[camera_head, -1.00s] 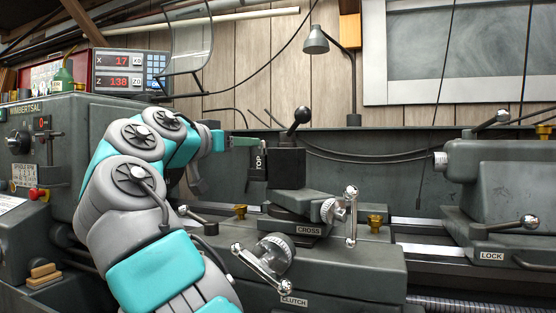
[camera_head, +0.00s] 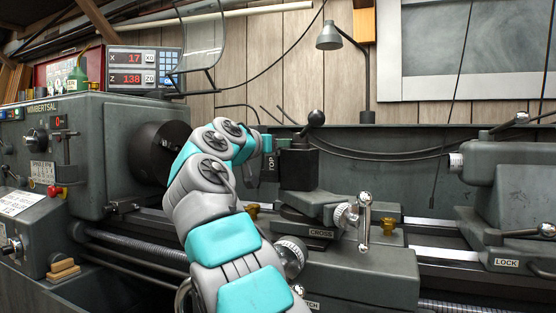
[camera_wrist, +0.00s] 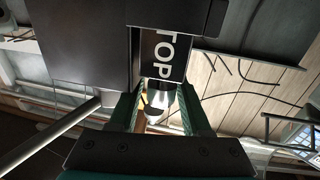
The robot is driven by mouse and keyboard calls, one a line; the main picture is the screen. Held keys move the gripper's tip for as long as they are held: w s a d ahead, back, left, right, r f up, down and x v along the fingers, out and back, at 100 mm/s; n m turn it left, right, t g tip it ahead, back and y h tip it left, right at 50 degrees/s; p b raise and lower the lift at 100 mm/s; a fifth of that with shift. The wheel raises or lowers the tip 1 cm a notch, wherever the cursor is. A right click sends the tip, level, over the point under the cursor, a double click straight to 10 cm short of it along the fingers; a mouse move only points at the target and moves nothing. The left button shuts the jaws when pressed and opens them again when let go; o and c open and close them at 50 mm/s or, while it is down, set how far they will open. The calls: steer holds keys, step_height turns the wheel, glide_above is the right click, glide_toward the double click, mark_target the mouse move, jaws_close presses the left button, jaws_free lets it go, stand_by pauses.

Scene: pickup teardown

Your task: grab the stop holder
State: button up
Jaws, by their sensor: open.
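The stop holder (camera_head: 270,168) is a small dark block on the left side of the black tool post (camera_head: 298,168). Its white letters read "TOP" in what I can see. In the wrist view the stop holder (camera_wrist: 163,50) is just ahead of my gripper (camera_wrist: 162,92). The two green fingers are apart, one toward each side of its near end, and nothing is clamped. Whether they touch it I cannot tell. In the head view my gripper (camera_head: 276,144) is at the holder's upper part, and my wrist hides some of this area.
The tool post carries a black ball-ended lever (camera_head: 316,118) on top. The lathe chuck (camera_head: 160,152) is left of my arm, and the tailstock (camera_head: 510,175) stands at the right. A cross-slide handle (camera_head: 364,215) rises in front. A lamp (camera_head: 329,37) hangs behind.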

steer(key=shift+w+d, duration=0.2)
steer(key=shift+w, duration=0.2)
jaws_close()
stand_by(1.1)
